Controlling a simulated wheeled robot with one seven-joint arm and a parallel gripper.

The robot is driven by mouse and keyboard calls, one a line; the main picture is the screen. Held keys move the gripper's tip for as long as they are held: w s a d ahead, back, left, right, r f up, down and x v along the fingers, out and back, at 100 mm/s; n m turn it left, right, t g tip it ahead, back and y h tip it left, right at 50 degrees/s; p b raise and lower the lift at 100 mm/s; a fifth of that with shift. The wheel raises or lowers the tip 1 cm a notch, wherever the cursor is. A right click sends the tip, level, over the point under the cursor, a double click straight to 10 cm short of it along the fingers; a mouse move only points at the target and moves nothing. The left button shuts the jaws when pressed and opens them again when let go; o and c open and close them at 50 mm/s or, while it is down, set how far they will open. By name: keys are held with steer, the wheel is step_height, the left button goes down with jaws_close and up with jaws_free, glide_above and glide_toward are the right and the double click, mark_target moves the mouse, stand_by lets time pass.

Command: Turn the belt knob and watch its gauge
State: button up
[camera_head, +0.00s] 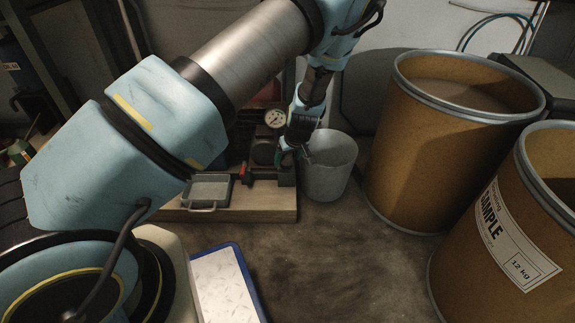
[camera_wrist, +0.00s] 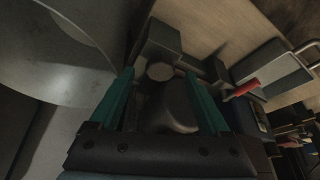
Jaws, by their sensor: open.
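A white-faced round gauge (camera_head: 275,118) stands at the back of a wooden-based fixture in the head view. Its needle is too small to read. My gripper (camera_head: 291,156) hangs over the right end of this fixture, in front and right of the gauge. In the wrist view my gripper (camera_wrist: 160,78) is open, with its two green fingers apart. A dark grey rounded part (camera_wrist: 176,108), perhaps the belt knob, shows between the fingers. I cannot tell whether they touch it. The gauge is not seen in the wrist view.
A red-handled lever (camera_head: 244,172) and a metal tray (camera_head: 208,190) sit on the wooden base (camera_head: 250,205), left of my gripper. A grey bucket (camera_head: 329,168) stands close on the right. Brown drums (camera_head: 420,150) stand farther right.

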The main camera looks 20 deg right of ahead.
steer(key=shift+x, duration=0.85)
steer(key=shift+c, duration=0.2)
jaws_close()
